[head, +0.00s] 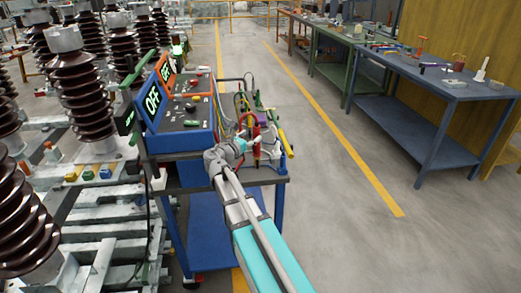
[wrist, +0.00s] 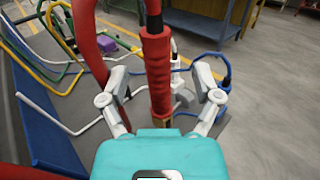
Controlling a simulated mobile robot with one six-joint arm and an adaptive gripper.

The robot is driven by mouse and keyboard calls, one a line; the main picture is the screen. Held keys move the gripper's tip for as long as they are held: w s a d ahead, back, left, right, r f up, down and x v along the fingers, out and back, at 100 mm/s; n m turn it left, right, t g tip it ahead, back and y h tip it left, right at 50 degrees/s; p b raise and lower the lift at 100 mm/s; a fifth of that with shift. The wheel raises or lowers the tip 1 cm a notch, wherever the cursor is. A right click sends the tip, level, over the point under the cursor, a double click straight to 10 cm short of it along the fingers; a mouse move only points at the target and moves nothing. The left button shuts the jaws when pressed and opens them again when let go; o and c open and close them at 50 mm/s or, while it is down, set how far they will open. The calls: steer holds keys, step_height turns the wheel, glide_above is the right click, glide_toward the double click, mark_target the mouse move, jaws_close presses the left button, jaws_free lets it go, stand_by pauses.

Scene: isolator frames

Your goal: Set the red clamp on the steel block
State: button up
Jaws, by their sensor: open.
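The red clamp (wrist: 157,75) has a ribbed red handle that stands upright in the middle of the wrist view. My gripper (wrist: 160,82) is open, with one finger on each side of the handle and gaps showing between fingers and handle. In the head view my gripper (head: 249,138) is at the right side of the cart, beside the red clamp (head: 257,150). The clamp's lower end is partly hidden behind my gripper's teal body. I cannot tell which metal part at the left of the head view is the steel block.
The cart (head: 187,140) carries a blue console with "OFF" displays. Yellow, green, blue and white cables or hooks (wrist: 60,50) crowd close around my gripper. Brown ribbed isolators (head: 85,95) stand on steel frames at left. A blue workbench (head: 440,80) is at right; the floor between is clear.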

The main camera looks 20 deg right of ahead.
mark_target(255, 133)
steer(key=shift+x, duration=1.95)
jaws_close()
